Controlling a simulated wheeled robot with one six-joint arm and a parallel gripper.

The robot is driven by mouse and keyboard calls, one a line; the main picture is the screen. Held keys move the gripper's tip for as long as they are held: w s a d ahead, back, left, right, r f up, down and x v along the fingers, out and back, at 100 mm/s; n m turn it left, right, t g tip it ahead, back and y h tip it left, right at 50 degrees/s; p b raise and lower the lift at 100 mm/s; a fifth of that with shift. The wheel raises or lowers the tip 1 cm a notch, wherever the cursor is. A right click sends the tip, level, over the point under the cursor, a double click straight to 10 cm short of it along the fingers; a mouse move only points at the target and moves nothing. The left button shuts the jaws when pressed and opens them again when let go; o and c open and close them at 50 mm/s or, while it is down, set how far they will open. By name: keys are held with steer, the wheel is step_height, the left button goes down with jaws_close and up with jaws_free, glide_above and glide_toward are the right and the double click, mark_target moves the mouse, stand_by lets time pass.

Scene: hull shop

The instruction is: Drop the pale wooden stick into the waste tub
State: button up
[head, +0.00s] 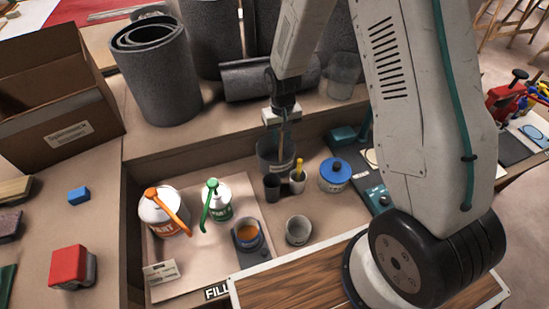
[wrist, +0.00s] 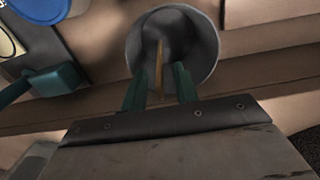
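The pale wooden stick (wrist: 159,62) is upright or slightly tilted, with its lower part inside the grey waste tub (wrist: 205,60). In the head view the tub (head: 266,158) stands at the back of the work surface, directly below my gripper (head: 281,121). In the wrist view my gripper (wrist: 160,82) points at the tub, its two green fingers spread apart. The stick shows between them with a gap on each side. I cannot tell whether the stick rests on the tub's bottom or is still dropping.
Close to the tub stand a dark cup (head: 272,187), a pale cup with a yellow-handled tool (head: 297,184) and a blue-lidded can (head: 335,175). Grey rolls (head: 270,78) lie behind.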

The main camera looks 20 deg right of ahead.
step_height(320, 180, up, 8)
steer(key=shift+f, duration=0.1)
stand_by(0.6)
steer(key=shift+s, duration=0.35)
steer(key=s+d+r+t, duration=0.1)
steer(key=s+d+r, duration=0.2)
steer(key=s+r, duration=2.2)
steer(key=shift+s+r, duration=0.3)
steer(key=shift+s, duration=1.8)
